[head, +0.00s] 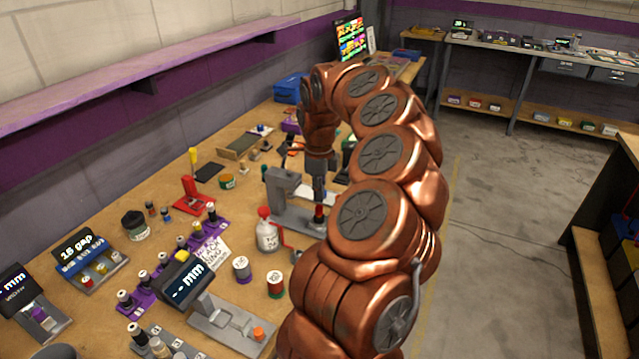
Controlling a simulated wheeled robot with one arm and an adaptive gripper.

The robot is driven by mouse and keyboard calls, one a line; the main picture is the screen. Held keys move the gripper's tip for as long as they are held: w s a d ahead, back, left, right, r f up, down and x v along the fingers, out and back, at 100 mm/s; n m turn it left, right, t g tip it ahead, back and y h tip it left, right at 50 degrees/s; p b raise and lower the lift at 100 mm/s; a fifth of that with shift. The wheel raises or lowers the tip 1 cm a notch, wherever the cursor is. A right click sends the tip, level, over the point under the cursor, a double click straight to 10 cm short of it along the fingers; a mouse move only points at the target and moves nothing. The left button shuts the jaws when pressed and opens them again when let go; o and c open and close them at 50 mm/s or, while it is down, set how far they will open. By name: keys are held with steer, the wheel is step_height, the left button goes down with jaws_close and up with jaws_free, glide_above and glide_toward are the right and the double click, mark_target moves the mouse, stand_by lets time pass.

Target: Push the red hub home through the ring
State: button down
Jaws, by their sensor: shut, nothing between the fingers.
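My gripper (319,200) points straight down over a grey fixture on the workbench, and its fingers are shut. A small red piece (319,212), which looks like the red hub, shows directly under the fingertips. The fingertips look very close to its top; I cannot tell whether they touch. The grey fixture (283,186) has an upright post left of the gripper and a flat base (290,217) around the red piece. The ring is too small or hidden to make out. My arm covers the fixture's right side.
A white bottle with a red cap (267,236) stands close in front of the fixture. A red stand (196,196), a purple rack (203,236), two small cans (242,270) and a grey bracket (228,322) crowd the bench (180,215). The wall shelf (150,75) overhangs the left.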

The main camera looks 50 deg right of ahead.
mark_target(318, 207)
steer(key=shift+f, duration=0.9)
steer(key=shift+f+b, duration=0.55)
steer(key=shift+b, duration=0.4)
steer(key=shift+r, duration=0.1)
steer(key=shift+r+b, duration=0.85)
steer(key=shift+r, duration=0.5)
step_height(318, 207, up, 12)
